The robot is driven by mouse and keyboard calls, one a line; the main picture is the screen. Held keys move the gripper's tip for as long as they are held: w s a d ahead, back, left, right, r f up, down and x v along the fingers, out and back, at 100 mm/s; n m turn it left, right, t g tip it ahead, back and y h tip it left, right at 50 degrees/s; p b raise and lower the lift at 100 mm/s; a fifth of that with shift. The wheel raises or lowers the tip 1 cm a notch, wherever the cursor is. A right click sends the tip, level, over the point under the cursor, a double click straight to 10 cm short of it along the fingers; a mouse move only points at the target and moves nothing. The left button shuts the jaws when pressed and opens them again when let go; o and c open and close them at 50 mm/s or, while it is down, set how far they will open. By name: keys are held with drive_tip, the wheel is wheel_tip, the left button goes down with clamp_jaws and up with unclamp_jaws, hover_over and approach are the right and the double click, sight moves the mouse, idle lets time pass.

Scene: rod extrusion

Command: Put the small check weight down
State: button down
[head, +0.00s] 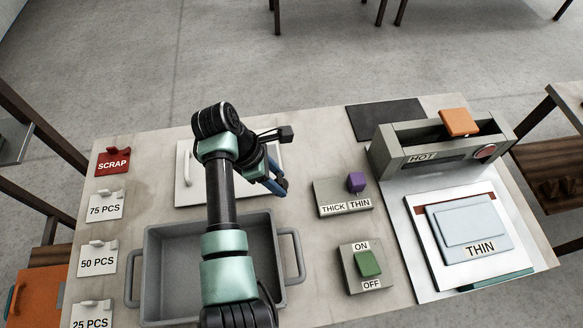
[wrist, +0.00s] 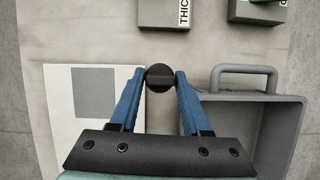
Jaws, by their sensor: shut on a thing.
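My gripper (head: 279,187) is over the table between the white board and the THICK/THIN box. In the wrist view my gripper (wrist: 160,80) has its blue fingers shut on a small dark round piece, the check weight (wrist: 160,77), seen from above. Bare table shows around it. I cannot tell whether its underside touches the table. In the head view the weight is hidden by the fingers. A white board (head: 187,188) lies left of my gripper; in the wrist view a white sheet with a grey square (wrist: 93,90) lies to the left.
A grey tray (head: 157,262) with side handles stands at the front, partly behind my arm. The THICK/THIN box (head: 329,193) and ON/OFF box (head: 352,281) are to the right. Beyond them are the HOT machine (head: 388,163) and THIN plate (head: 445,235). Cards line the left edge.

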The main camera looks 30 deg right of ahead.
wheel_tip(320, 180, down, 7)
drive_tip(key=shift+f+b, duration=0.2)
drive_tip(key=shift+b, duration=0.1)
drive_tip(key=shift+f, duration=0.15)
drive_tip(key=shift+c, duration=1.8)
unclamp_jaws()
drive_tip(key=v, duration=1.2)
drive_tip(key=shift+w+d, duration=0.1)
drive_tip(key=shift+d, duration=0.05)
